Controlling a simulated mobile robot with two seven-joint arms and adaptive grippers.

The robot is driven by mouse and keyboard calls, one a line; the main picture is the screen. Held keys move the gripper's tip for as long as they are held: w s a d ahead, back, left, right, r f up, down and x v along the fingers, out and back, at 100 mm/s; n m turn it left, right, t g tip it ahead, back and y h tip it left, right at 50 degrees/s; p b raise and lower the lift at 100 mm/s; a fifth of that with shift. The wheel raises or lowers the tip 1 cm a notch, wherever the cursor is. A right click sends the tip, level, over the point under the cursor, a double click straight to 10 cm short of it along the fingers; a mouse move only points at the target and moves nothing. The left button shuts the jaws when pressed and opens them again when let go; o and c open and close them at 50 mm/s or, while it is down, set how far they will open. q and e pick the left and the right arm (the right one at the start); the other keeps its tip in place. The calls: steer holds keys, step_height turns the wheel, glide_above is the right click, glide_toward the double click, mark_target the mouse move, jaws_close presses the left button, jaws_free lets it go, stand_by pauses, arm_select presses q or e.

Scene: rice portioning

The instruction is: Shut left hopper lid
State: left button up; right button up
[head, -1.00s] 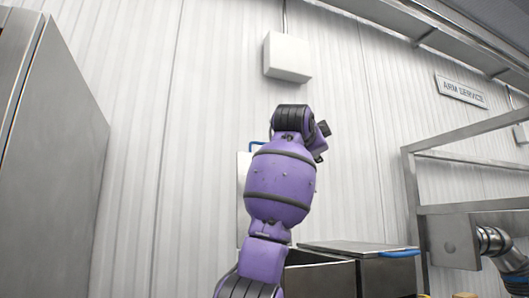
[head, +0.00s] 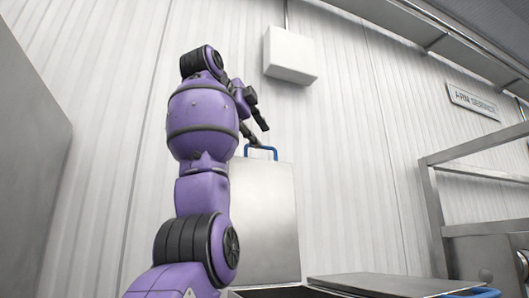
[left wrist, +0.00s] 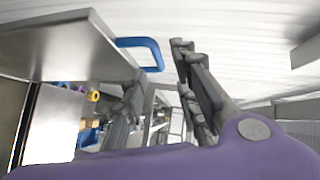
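The left hopper lid (head: 265,220) is a flat steel panel standing upright, open, against the back wall side. Its blue handle (head: 260,149) is at the top edge. In the left wrist view the lid (left wrist: 50,45) fills the upper left, with the handle (left wrist: 145,45) sticking out toward the fingers. My left gripper (head: 257,132) is just above the handle in the head view. I cannot tell whether a finger touches the handle. My right gripper is not in view.
A second hopper lid (head: 385,285) lies flat at lower right, with a blue handle (head: 472,293). A steel frame (head: 432,215) stands on the right, and a steel cabinet (head: 30,170) on the left. A white box (head: 289,55) hangs on the wall above.

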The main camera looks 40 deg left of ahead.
mark_target(264, 146)
arm_select(q)
steer(key=x, duration=0.7)
steer(key=shift+w, duration=0.1)
steer(key=shift+c, duration=0.3)
jaws_close()
steer(key=shift+f, duration=0.1)
